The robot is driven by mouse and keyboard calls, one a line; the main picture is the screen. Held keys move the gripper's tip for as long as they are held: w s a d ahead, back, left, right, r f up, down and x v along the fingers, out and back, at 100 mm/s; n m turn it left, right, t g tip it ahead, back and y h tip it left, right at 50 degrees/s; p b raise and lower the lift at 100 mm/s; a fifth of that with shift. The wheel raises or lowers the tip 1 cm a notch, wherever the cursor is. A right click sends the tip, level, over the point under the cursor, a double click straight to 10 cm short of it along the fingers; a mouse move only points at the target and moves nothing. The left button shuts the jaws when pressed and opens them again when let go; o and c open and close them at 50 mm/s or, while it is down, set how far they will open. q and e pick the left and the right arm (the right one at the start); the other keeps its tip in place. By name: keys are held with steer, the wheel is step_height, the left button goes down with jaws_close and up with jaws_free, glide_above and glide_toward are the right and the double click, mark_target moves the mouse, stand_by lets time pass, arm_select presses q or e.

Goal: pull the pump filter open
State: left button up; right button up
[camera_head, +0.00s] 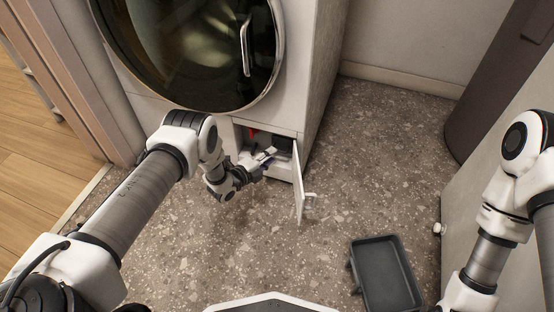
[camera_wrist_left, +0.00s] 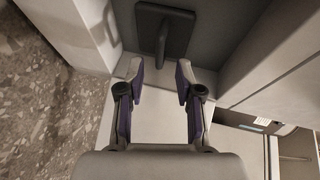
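The pump filter, a dark square plate with a bar-like grip (camera_wrist_left: 163,38), is straight ahead in the left wrist view. In the head view a dark part of it (camera_head: 284,143) seems to show inside the low compartment of the washer. My left gripper (camera_head: 268,154) reaches into that compartment. In the left wrist view its two fingers (camera_wrist_left: 159,70) are apart, with an empty gap between them. The filter's grip lies just beyond the fingertips, roughly in line with the gap, and appears untouched. My right gripper is out of view; only arm links show at the right.
The compartment's small white door (camera_head: 299,186) stands open at its right side. A red part (camera_head: 251,134) is inside at the left. The round washer door (camera_head: 190,45) is above. A dark grey tray (camera_head: 386,274) lies on the floor at lower right. Floor between is clear.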

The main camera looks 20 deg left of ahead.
arm_select(q)
steer(key=b+x, duration=0.1)
steer(key=x, duration=0.2)
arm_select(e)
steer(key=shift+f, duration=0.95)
arm_select(q)
jaws_close()
steer(key=shift+s, duration=0.1)
